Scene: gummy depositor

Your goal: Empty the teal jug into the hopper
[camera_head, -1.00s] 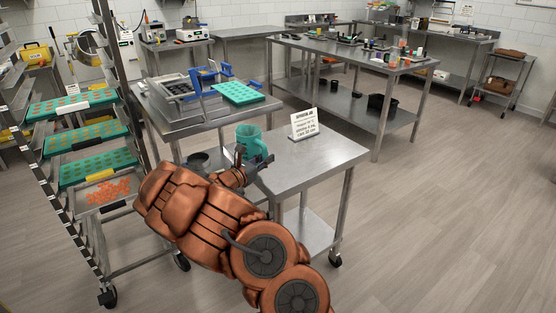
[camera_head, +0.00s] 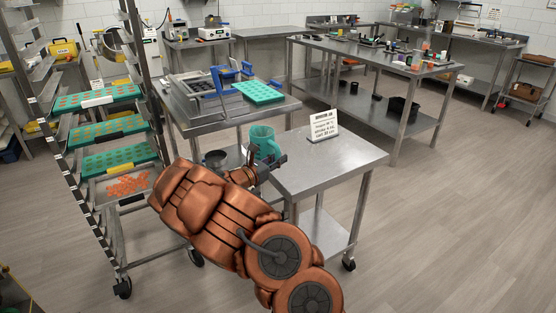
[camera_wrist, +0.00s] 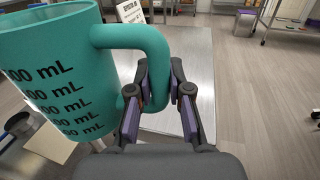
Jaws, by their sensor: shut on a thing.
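The teal jug (camera_head: 261,143) is held up beside the left end of the near steel table, seemingly upright; its contents are hidden. In the wrist view the jug (camera_wrist: 50,75) fills the left side, with dark mL marks on its wall and its handle to the right. My gripper (camera_head: 275,166) is shut on the handle; in the wrist view its two fingers (camera_wrist: 158,92) close around the handle's lower part. A steel depositor unit (camera_head: 190,100) with blue brackets stands on the table behind the jug. I cannot clearly make out which part is the hopper.
A dark round pot (camera_head: 215,159) is left of the jug. A printed sign (camera_head: 323,125) stands on the near steel table (camera_head: 335,160), whose top is otherwise clear. A teal mould tray (camera_head: 260,92) lies by the depositor. A rack (camera_head: 120,230) with several trays stands left. Floor at right is free.

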